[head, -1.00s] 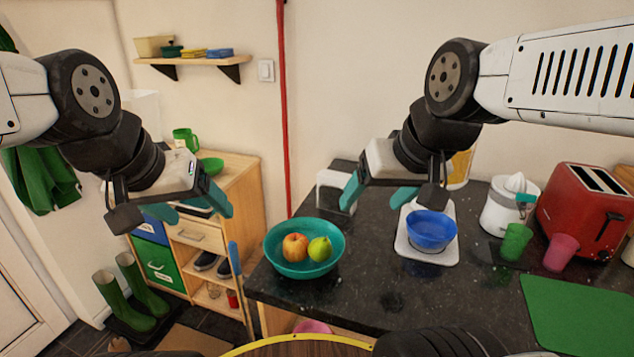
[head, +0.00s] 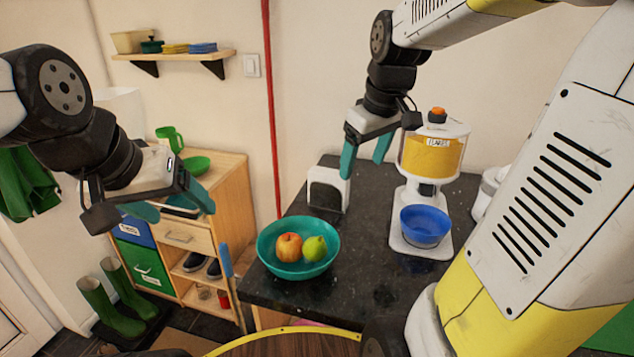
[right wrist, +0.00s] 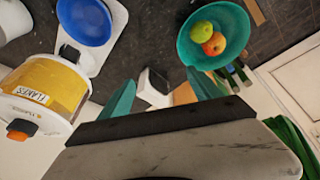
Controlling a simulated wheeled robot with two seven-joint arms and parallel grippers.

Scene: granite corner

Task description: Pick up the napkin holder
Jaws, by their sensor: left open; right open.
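The napkin holder (head: 326,190) is a small white and black upright piece on the dark counter, near the wall and behind the teal bowl. My right gripper (head: 365,158) is open and empty, above and slightly right of the holder, with one teal finger close to its top edge in the picture. In the right wrist view the holder (right wrist: 153,88) shows between the two open fingers (right wrist: 161,95), farther off than the fingertips. I cannot tell that anything touches. My left gripper (head: 175,207) is open and empty at the left, in front of the wooden cabinet.
The teal bowl (head: 270,256) with fruit stands in front of the holder. A flakes dispenser (head: 433,154) with a blue bowl (head: 425,227) stands to its right. A red pole (head: 271,110) rises at the left. Some counter between bowl and dispenser is clear.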

